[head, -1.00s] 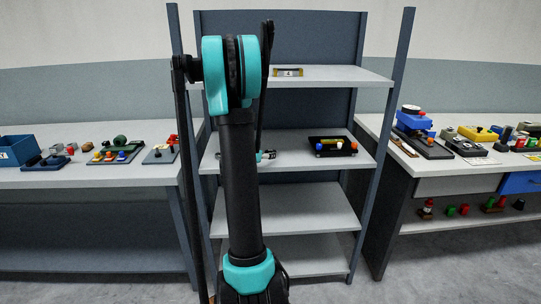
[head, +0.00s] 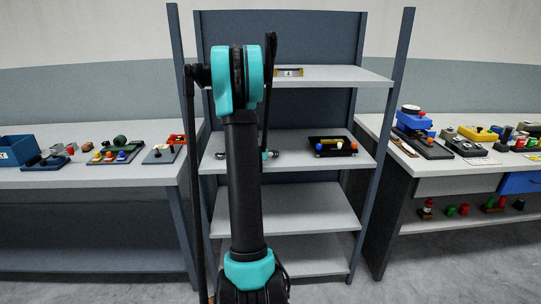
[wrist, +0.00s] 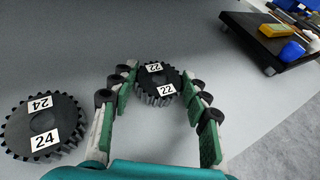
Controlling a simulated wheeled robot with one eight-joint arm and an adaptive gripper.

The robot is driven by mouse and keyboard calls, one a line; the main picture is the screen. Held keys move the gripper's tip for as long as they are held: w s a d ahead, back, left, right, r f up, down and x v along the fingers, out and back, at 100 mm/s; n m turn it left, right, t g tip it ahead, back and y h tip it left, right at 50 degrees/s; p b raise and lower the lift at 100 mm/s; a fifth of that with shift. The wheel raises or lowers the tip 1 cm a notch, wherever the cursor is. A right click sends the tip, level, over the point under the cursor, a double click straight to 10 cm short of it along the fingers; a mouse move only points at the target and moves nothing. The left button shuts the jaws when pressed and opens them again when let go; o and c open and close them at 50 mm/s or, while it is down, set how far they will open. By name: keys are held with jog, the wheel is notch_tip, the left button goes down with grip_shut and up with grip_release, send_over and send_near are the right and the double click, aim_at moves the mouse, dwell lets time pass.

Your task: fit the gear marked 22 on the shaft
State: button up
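The gear marked 22 (wrist: 157,84) is a dark toothed disc with white labels, lying on a grey surface in the wrist view. My gripper (wrist: 160,78) has its green-padded fingers spread on either side of this gear, with the tips close to its edges. I cannot tell if either pad touches it. A larger gear marked 24 (wrist: 43,126) lies to the left, outside the fingers. In the head view my arm hides most of the gripper and the gears. I cannot make out the shaft in either view.
A black tray (head: 333,147) with coloured pieces stands right on the middle shelf (head: 300,164); it also shows in the wrist view (wrist: 262,42). The shelf unit has side posts. Benches at left (head: 90,178) and right (head: 400,172) hold many small parts. The lower shelves are bare.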

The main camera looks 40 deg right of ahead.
jog(key=c, duration=0.7)
jog(key=shift+c, duration=0.2)
jog(key=shift+r, duration=0.15)
